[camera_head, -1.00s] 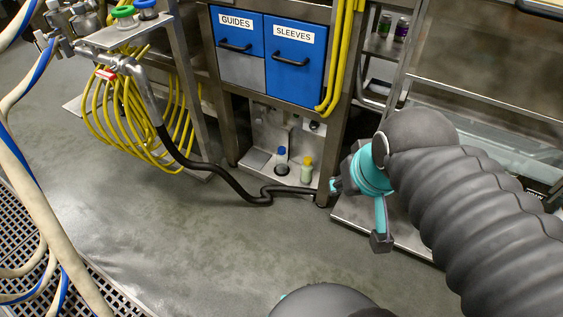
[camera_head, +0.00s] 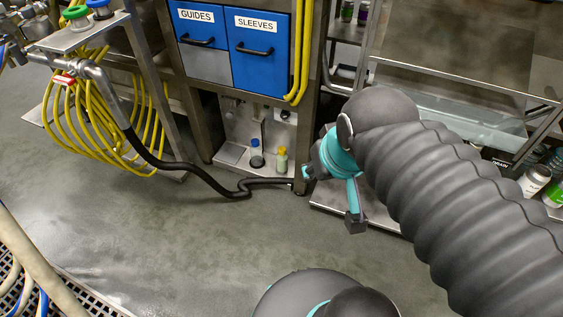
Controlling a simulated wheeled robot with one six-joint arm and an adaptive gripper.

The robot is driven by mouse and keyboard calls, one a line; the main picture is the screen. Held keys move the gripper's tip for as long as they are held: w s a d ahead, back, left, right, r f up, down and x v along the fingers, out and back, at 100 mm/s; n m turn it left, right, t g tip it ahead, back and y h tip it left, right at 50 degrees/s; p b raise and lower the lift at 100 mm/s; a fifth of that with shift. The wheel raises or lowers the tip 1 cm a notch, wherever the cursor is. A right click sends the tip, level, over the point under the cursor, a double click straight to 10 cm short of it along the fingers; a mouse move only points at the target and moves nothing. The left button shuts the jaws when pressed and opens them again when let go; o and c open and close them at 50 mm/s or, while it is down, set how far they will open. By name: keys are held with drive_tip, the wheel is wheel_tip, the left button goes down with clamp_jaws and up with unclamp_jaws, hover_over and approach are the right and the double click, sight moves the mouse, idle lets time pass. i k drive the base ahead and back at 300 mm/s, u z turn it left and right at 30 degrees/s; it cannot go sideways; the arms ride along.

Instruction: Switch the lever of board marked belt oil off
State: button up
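No board marked belt oil and no lever of such a board can be made out in this view. My arm, in a dark ribbed sleeve, comes in from the right. Its turquoise and grey end, with my gripper (camera_head: 354,205), hangs low in front of the steel frame, right of the blue drawers. I see no object held, but the fingers are too unclear to tell open from shut.
Blue drawers marked GUIDES (camera_head: 197,42) and SLEEVES (camera_head: 258,50) stand at the back. A black hose (camera_head: 205,180) crosses the floor. Cans (camera_head: 534,180) stand at right. The middle floor is clear.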

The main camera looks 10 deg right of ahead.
sight(230, 114)
drive_tip(key=u, duration=0.45)
drive_tip(key=k, duration=0.55)
drive_tip(key=u, duration=0.65)
drive_tip(key=i, duration=0.95)
drive_tip(key=z, duration=0.55)
